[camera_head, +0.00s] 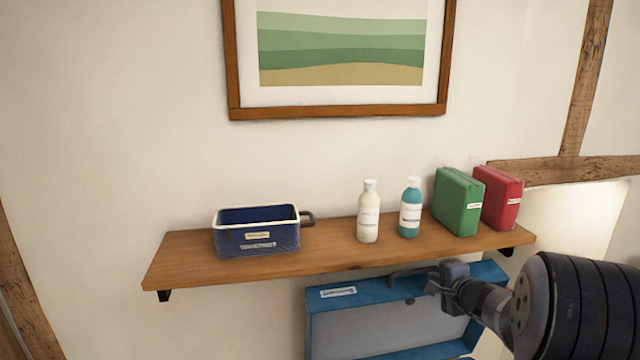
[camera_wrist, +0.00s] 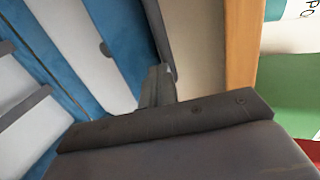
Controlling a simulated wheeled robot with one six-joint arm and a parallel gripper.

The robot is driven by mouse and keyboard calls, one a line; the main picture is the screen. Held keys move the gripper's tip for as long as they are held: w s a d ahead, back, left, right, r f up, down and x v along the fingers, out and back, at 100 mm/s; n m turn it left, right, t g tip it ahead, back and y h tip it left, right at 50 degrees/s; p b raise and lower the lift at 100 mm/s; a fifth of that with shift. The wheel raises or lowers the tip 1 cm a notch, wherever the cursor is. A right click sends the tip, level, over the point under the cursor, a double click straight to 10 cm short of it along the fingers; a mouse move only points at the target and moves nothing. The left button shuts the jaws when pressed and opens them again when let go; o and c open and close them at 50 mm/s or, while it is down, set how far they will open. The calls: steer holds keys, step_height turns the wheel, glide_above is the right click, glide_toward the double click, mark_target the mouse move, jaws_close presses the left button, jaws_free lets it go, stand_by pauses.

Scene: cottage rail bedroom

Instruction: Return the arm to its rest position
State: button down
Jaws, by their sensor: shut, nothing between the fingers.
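My gripper (camera_head: 440,280) is below the right half of the wooden shelf, in front of the upper edge of a blue case. My arm comes in from the right edge of the head view. In the wrist view my gripper (camera_wrist: 158,85) shows with its fingers together and nothing held between them. The blue case (camera_head: 318,318) has a pale grey inside and a white label. The blue case also shows in the wrist view (camera_wrist: 92,58), on the left and behind the fingers. I cannot tell whether the gripper touches it.
The wooden shelf (camera_head: 190,258) is just above my gripper. It bears a navy bin (camera_head: 258,240), a white bottle (camera_head: 368,215), a teal bottle (camera_head: 410,212), a green box (camera_head: 458,205) and a red box (camera_head: 500,200). A framed picture (camera_head: 340,112) hangs above.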

steer(key=s+d+t+b, duration=0.2)
steer(key=s+b, duration=0.7)
steer(key=s, duration=1.3)
steer(key=shift+s+d+f+t, duration=0.3)
steer(key=shift+d+f, duration=0.15)
steer(key=shift+d, duration=0.75)
steer(key=shift+a+f+y, duration=0.1)
steer(key=shift+a+y, duration=0.05)
steer(key=shift+y, duration=0.15)
